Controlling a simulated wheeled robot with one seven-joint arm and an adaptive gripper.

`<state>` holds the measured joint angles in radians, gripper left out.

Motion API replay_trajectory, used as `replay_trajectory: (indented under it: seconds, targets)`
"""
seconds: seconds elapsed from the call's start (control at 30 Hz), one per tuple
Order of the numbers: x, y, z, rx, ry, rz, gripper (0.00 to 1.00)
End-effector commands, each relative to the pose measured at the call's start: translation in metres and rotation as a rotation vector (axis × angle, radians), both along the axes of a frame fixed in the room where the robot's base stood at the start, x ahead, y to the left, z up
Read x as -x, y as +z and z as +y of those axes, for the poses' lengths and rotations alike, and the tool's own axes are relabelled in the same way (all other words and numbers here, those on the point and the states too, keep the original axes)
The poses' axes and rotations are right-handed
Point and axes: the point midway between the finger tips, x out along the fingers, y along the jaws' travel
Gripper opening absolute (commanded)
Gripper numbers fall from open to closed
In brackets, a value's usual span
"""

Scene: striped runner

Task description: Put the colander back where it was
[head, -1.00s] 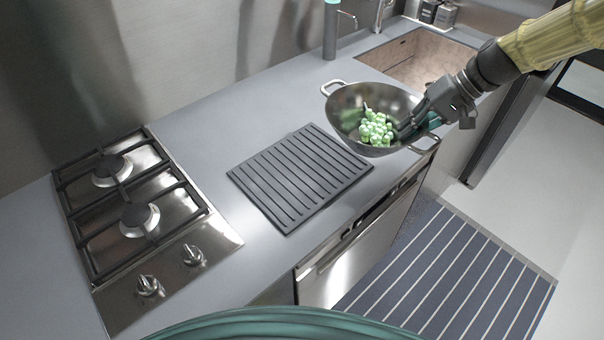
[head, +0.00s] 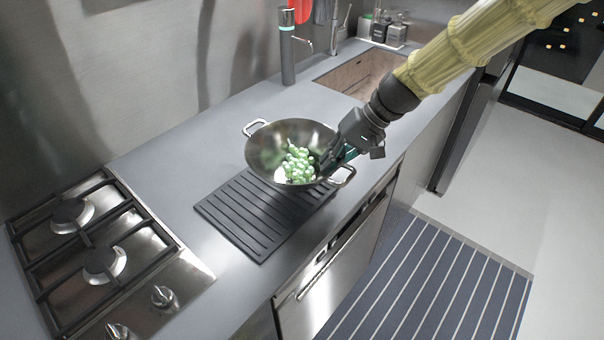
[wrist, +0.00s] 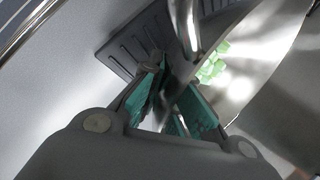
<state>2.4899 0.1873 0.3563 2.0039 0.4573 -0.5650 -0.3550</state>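The steel colander (head: 262,148) is a round bowl with two loop handles and holds green grapes (head: 298,163). It looks upright, over the far right end of the dark ribbed mat (head: 245,215); I cannot tell whether it touches the mat. My gripper (head: 336,160) is at the colander's right side. The fingertips are partly hidden.
A two-burner gas hob (head: 100,255) is at the left. The sink (head: 362,75) lies beyond the colander, with a dark cylinder (head: 288,50) and tap near it. Bare counter (head: 180,150) lies behind the mat. A striped runner (head: 430,280) covers the floor.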

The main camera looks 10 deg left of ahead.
Motion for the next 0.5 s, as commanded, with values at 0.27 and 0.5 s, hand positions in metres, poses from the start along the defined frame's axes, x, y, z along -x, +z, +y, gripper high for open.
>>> replay_trajectory:
  seconds: [0.27, 0.5]
  targets:
    - [0.014, -0.002, 0.048, 0.0, 0.001, 0.0, 0.0]
    - [0.018, -0.005, 0.062, 0.0, -0.001, -0.001, 0.0]
